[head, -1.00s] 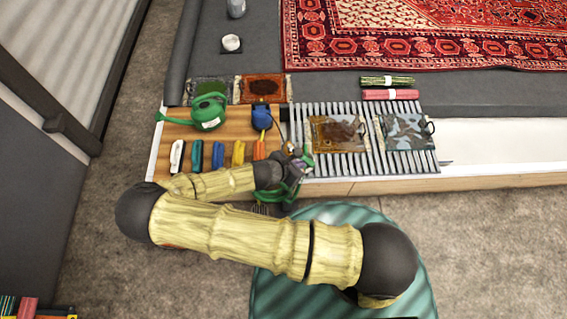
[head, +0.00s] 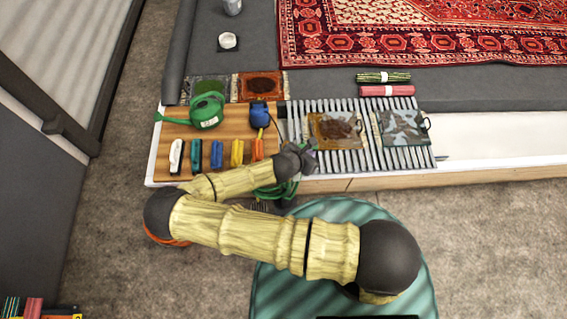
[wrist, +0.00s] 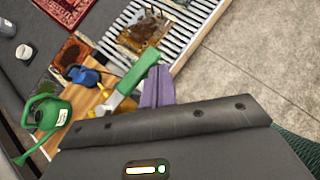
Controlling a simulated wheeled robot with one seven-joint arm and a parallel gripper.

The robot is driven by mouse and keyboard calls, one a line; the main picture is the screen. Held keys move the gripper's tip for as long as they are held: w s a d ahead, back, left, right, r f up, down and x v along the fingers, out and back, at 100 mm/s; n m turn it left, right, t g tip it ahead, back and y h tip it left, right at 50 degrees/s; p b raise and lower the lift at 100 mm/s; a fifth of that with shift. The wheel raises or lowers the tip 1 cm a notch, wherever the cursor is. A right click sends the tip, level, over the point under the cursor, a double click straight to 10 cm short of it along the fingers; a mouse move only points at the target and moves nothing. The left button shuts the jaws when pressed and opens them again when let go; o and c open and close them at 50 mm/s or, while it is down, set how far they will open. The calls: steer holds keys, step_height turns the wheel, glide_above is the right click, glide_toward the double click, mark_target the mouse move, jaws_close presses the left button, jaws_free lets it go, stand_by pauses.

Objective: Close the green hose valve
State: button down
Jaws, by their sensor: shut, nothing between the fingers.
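The green hose valve shows in the wrist view as a long green lever (wrist: 138,72) on a pale metal body, beside the wooden board's edge. The lever slants up toward the slatted grate. My gripper's purple fingers (wrist: 155,88) are shut and empty, just right of the lever; I cannot tell whether they touch it. In the head view my gripper (head: 308,153) is at the grate's front left corner and mostly hides the valve. A green hose (head: 278,190) loops below my wrist.
Open floor (head: 480,230) lies at right.

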steer(key=shift+w, duration=0.1)
stand_by(0.6)
steer(key=shift+w+a, duration=0.15)
steer(key=shift+a, duration=0.6)
steer(key=s+d+r, duration=0.1)
steer(key=s+r, duration=0.6)
steer(key=s, duration=0.4)
steer(key=shift+s+b, duration=0.15)
steer(key=shift+b, duration=0.25)
